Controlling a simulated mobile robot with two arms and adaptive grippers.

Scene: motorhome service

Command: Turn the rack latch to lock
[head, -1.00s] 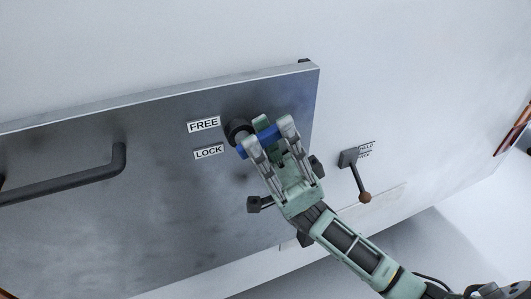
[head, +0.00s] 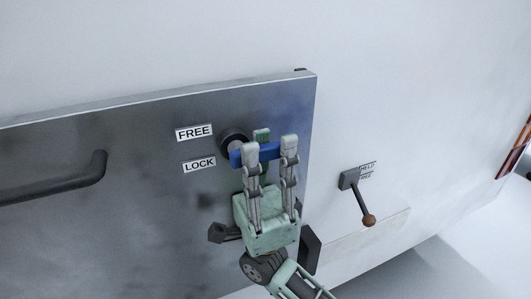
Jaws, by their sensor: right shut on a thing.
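The rack latch has a dark round hub (head: 231,140) on the grey panel, right of the white labels FREE (head: 194,132) and LOCK (head: 199,165). Its blue handle (head: 237,158) extends right from the hub, close to level in the picture. My right gripper (head: 269,148) reaches up from below and is shut on the blue handle. Its grey fingers cross in front and a green part shows behind. The fingers hide part of the handle and hub. My left gripper is not in view.
A dark bar handle (head: 75,188) is fixed on the panel at left. Right of the panel edge, a small lever (head: 358,200) with a brown knob sticks out from the white wall near my right gripper. The wall above the panel is clear.

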